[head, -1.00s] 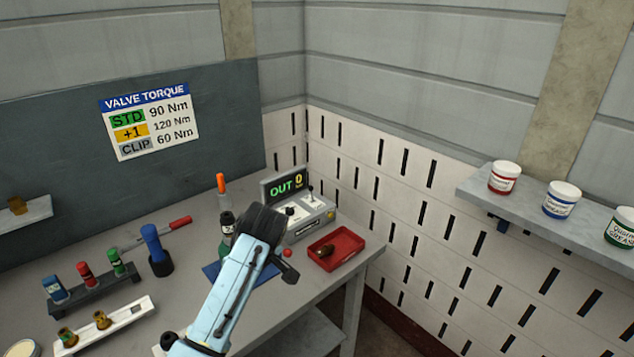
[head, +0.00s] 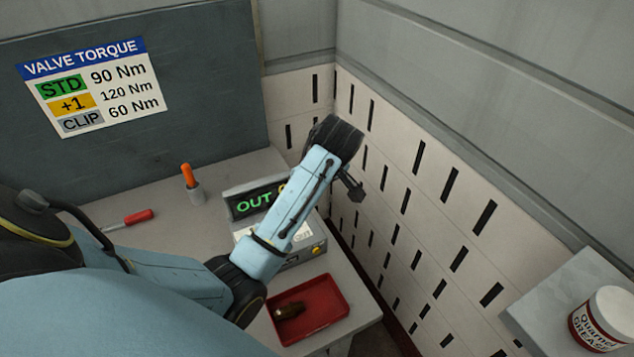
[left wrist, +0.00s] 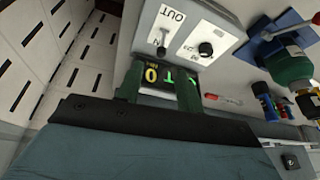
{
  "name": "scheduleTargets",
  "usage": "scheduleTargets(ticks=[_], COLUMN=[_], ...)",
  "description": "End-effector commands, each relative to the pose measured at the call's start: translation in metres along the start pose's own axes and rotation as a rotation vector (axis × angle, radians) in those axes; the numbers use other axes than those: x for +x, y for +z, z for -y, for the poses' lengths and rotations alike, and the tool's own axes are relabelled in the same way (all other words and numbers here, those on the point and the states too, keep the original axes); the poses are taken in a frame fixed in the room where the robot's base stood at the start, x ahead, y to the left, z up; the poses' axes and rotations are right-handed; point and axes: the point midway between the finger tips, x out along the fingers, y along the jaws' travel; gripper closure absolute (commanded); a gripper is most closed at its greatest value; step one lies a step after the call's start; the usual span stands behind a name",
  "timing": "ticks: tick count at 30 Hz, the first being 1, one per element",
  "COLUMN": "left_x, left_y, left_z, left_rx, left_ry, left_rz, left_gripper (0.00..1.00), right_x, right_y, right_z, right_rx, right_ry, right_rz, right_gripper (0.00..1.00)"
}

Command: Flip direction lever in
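In the left wrist view a small metal direction lever (left wrist: 162,44) stands on a white plate beside an OUT label. A black knob (left wrist: 205,48) sits next to it. In that view the display shows upside down between and behind my left gripper's fingers. My left gripper (left wrist: 159,84) is open and empty, its fingers apart, not touching the lever. In the head view its fingers are hidden behind the wrist. My right gripper is not in view.
A red tray (head: 335,312) with a brown part lies in front of the box. The slotted wall (head: 400,200) is close on the right, with a shelf holding a grease jar (head: 602,318).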

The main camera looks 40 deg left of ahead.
Motion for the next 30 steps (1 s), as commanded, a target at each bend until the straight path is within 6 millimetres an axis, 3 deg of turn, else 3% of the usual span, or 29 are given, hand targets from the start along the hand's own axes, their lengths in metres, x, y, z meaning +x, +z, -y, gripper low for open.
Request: scheduleTargets(ticks=[11, 14, 24, 30], left_x=[0.021, 0.034, 0.105, 0.127], left_y=[-0.002, -0.001, 0.0, -0.001], left_z=[-0.001, 0.002, 0.001, 0.0], left_rx=[0.003, 0.001, 0.001, 0.0], left_ry=[0.001, -0.008, -0.005, -0.002], left_rz=[-0.01, -0.003, 0.001, 0.0], left_gripper=[0.63, 0.63, 0.63, 0.63], right_x=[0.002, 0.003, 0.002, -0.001], right_y=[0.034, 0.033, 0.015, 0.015], right_z=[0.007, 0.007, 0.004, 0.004], right_rx=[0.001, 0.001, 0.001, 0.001], right_ry=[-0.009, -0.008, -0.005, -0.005], right_rz=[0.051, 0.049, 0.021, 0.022], right_gripper=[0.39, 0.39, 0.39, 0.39])
